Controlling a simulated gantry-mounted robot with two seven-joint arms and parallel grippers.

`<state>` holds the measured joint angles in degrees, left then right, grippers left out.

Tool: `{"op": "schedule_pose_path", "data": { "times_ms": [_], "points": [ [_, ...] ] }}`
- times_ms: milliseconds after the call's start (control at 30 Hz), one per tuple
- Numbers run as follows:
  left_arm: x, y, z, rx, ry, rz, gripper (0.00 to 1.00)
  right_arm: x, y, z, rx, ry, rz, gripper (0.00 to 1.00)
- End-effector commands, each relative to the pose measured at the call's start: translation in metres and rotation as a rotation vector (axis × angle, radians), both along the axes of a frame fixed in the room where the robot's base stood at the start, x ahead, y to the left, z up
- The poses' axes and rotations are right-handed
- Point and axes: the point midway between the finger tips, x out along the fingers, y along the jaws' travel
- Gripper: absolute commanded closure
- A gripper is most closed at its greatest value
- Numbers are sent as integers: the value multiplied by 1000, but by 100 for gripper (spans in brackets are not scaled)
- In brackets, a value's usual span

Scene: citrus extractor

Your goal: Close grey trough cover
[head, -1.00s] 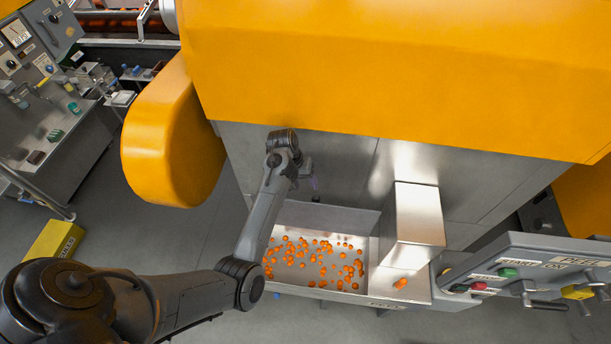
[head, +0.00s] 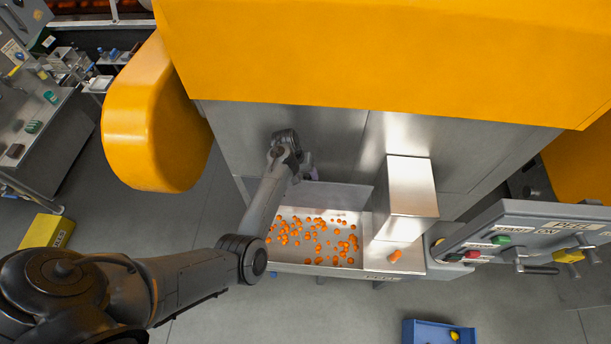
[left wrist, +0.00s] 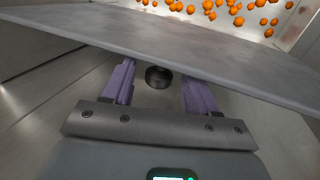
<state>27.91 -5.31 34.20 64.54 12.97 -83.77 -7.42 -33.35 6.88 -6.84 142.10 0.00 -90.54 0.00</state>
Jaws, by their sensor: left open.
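The grey trough cover (head: 335,194) stands raised along the back edge of the metal trough (head: 330,267), which is open and holds many small oranges. In the left wrist view the cover (left wrist: 215,52) is a wide grey panel slanting across the top, with oranges beyond it. My left gripper (head: 312,174) is behind the cover, on the machine side. Its two purple fingers (left wrist: 158,90) are apart, with a dark round knob (left wrist: 158,77) between them near the panel's lower edge. I cannot tell whether the fingers touch the cover. My right gripper is out of view.
A metal box-like chute (head: 410,200) stands right of the trough, with an orange piece (head: 394,256) below it. A control panel (head: 530,238) juts out at the right. The yellow machine housing (head: 370,60) overhangs behind. A blue crate (head: 425,332) is on the floor in front.

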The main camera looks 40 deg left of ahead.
Motion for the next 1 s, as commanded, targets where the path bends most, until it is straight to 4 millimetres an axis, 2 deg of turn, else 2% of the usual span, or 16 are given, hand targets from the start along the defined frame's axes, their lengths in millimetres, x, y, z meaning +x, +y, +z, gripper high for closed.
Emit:
{"op": "schedule_pose_path", "data": {
  "times_ms": [333,700,1000],
  "points": [
    [0,-1,-2,0,0,0,44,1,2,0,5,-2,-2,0],
    [0,-1,-2,0,0,0,100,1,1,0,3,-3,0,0],
    [2,-1,-2,3,-4,0,100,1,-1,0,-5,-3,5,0]
  ]
}}
